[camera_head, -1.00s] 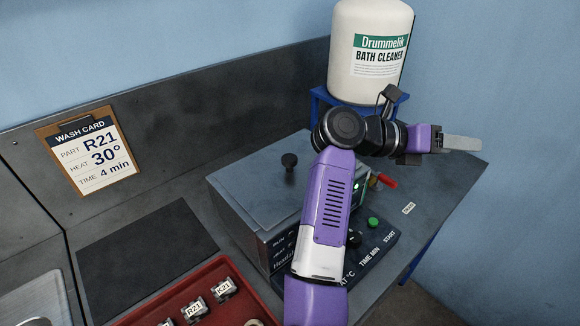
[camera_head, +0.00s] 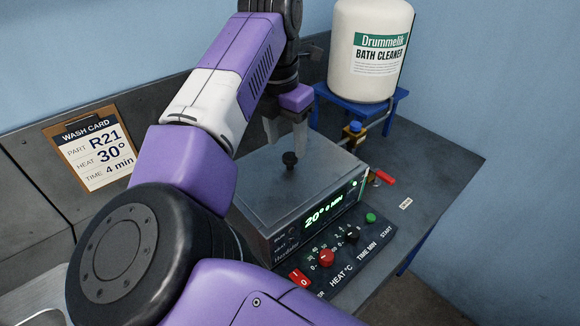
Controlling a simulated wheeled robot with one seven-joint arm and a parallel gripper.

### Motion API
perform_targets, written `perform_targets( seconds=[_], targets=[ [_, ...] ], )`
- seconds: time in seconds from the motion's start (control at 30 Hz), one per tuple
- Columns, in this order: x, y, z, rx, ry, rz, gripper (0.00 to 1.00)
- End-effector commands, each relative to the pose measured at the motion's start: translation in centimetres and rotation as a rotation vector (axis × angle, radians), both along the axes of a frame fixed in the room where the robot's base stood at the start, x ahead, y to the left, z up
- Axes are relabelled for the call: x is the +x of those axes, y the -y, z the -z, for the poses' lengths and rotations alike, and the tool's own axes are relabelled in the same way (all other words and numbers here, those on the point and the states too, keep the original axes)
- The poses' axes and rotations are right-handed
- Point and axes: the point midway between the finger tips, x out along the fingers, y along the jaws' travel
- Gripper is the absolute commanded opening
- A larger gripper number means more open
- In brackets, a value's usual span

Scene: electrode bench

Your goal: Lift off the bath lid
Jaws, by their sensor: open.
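The bath is a grey metal box with a lit green display (camera_head: 325,213) on its front. Its flat grey lid (camera_head: 262,185) lies on top, with a small black knob (camera_head: 290,158) standing up from it. My gripper (camera_head: 286,138) points down just behind and above the knob, its pale fingers apart and holding nothing. The knob stands in front of the fingers in this view; I cannot tell whether they touch it. My arm covers the left part of the bath.
The control panel (camera_head: 345,256) with red, black and green knobs lies in front of the bath. A red-handled valve (camera_head: 384,177) is to its right. A white cleaner drum (camera_head: 368,75) stands on a blue stand behind. A wash card (camera_head: 95,150) hangs on the left. The bench's right side is clear.

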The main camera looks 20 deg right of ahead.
Motion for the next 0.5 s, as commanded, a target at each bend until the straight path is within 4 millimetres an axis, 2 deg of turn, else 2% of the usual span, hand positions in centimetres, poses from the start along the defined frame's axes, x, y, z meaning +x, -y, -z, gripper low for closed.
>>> perform_targets(
  seconds=[0.33, 0.5],
  targets=[
    [0.0, 0.9, 4.0, -0.004, -0.001, 0.001, 0.55],
    [0.1, 1.0, 5.2, -0.002, 0.000, 0.001, 0.55]
  ],
)
